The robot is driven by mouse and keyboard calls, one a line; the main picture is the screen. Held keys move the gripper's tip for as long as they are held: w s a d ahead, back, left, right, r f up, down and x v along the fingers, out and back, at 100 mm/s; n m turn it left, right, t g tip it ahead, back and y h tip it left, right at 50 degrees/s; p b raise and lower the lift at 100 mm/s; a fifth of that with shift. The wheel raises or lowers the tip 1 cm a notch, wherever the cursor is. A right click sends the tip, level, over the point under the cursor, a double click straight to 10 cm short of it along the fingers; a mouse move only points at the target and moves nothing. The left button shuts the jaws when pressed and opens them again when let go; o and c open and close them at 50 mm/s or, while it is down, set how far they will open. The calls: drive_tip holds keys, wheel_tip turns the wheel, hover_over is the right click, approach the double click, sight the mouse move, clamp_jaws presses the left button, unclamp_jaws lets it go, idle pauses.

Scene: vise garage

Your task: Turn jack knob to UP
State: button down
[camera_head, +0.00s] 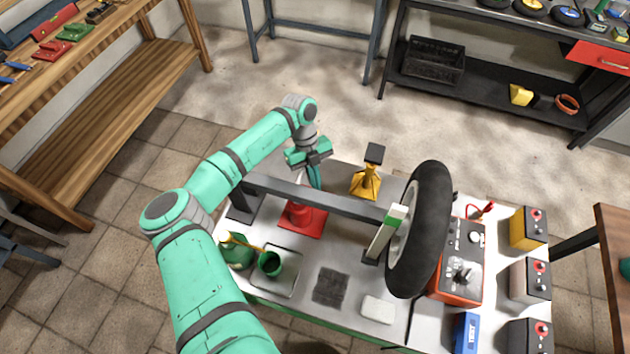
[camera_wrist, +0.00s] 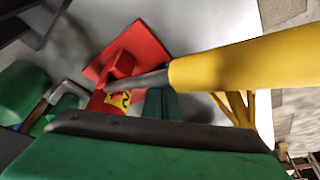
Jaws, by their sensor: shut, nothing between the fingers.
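A red jack (camera_head: 309,221) with a square base stands on the metal table, partly hidden by the dark grey beam in the head view. In the wrist view the red jack (camera_wrist: 145,50) carries a yellow and black label. A grey rod with a thick yellow sleeve (camera_wrist: 240,62) crosses close to the camera and reaches toward the jack. I cannot make out the knob or its setting. My gripper (camera_head: 316,186) points down just above and behind the jack, behind the beam. Its green fingers (camera_wrist: 161,104) are shut and empty; I cannot tell whether they touch the jack.
The dark beam (camera_head: 330,201) runs across the table in front of my gripper. A yellow stand (camera_head: 366,183) is close on the right. A wheel (camera_head: 428,230) stands further right. A green can (camera_head: 236,252) and green cup (camera_head: 270,263) are at front left.

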drive_tip(key=shift+d, duration=0.1)
idle(0.4)
drive_tip(key=shift+w+n, duration=0.1)
drive_tip(key=shift+n, duration=0.2)
drive_tip(key=shift+a, duration=0.25)
drive_tip(key=shift+s, duration=0.25)
